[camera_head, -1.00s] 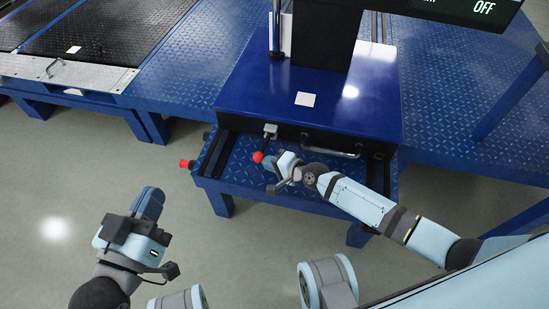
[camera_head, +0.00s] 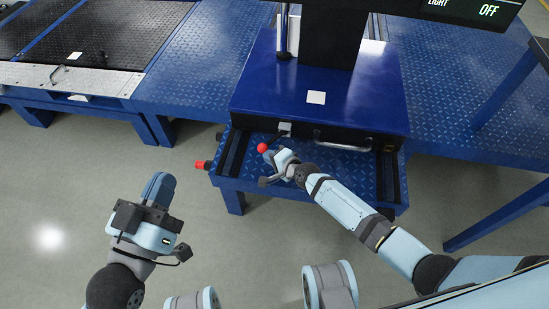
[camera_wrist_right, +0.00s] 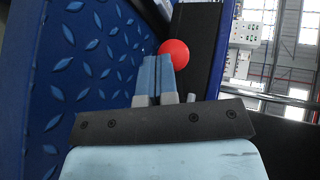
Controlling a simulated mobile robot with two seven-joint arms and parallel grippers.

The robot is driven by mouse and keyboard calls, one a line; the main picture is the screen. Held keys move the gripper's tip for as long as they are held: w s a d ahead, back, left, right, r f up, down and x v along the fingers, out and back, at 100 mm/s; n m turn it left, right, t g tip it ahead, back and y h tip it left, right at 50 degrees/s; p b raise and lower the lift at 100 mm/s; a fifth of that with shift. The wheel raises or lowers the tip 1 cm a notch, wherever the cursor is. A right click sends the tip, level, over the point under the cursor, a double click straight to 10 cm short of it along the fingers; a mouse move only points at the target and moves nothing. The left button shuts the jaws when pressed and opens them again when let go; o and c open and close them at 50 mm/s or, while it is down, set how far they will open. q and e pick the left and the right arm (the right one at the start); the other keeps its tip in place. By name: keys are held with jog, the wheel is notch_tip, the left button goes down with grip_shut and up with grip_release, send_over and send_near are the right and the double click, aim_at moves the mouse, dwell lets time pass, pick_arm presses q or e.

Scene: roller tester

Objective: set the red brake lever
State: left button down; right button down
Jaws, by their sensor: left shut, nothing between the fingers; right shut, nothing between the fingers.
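The brake lever's red ball knob (camera_head: 262,148) sits at the front of the blue cabinet, with its mount (camera_head: 284,128) behind it. My right gripper (camera_head: 271,155) is shut and empty, its fingertips right at the knob's right side. In the right wrist view the red knob (camera_wrist_right: 174,52) shows just beyond the shut fingertips (camera_wrist_right: 157,62); they look touching or very close. The lever's shaft is mostly hidden in that view. My left gripper (camera_head: 159,186) is shut and empty, over the floor at the left, well away from the lever.
A second red knob (camera_head: 202,165) sticks out at the left of the low blue step (camera_head: 345,165). A drawer-like handle (camera_head: 342,146) is right of the lever. The blue cabinet (camera_head: 330,90) carries a dark post and screen reading OFF. Floor at left is clear.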

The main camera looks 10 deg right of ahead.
aim_at(259, 150)
jog(key=shift+w+a, duration=1.15)
jog(key=shift+a, duration=0.05)
pick_arm(q)
jog(key=shift+s+d+f+b, duration=0.1)
jog(key=shift+d+f+b, duration=0.05)
jog(key=shift+f+b, duration=0.25)
pick_arm(e)
jog(key=shift+w+a+r, duration=0.15)
jog(key=shift+w+r, duration=0.05)
